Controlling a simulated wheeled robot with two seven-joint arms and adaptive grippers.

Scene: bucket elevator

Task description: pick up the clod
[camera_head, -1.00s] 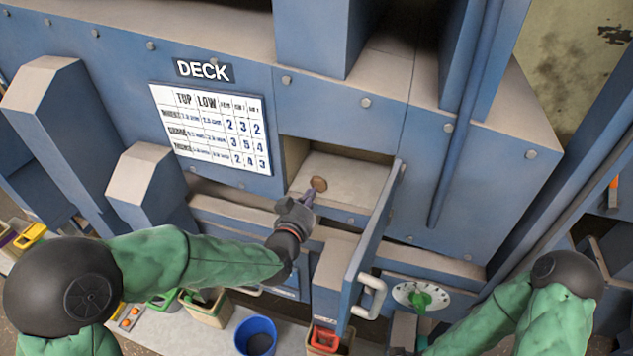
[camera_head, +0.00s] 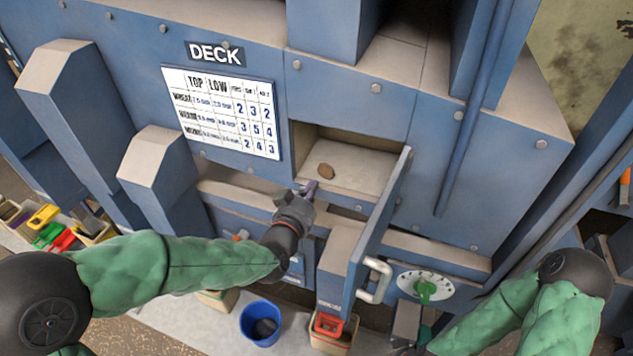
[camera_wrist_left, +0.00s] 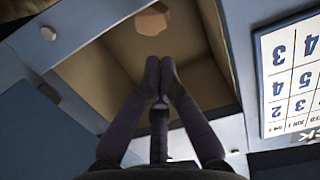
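The clod (camera_head: 326,171), a small brown lump, lies on the pale floor of the open compartment (camera_head: 352,180) in the blue machine. In the left wrist view the clod (camera_wrist_left: 152,20) is near the top, beyond my fingertips and apart from them. My left gripper (camera_head: 311,187) is at the compartment's front opening, just short of the clod. In the left wrist view its dark purple fingers (camera_wrist_left: 160,72) meet at the tips with nothing seen between them.
The open blue door (camera_head: 380,225) with a pale handle stands right of the compartment. A blue bucket (camera_head: 260,322) with dark contents and a bin holding a red container (camera_head: 328,323) stand below. A dial with a green knob (camera_head: 426,289) is right of the door.

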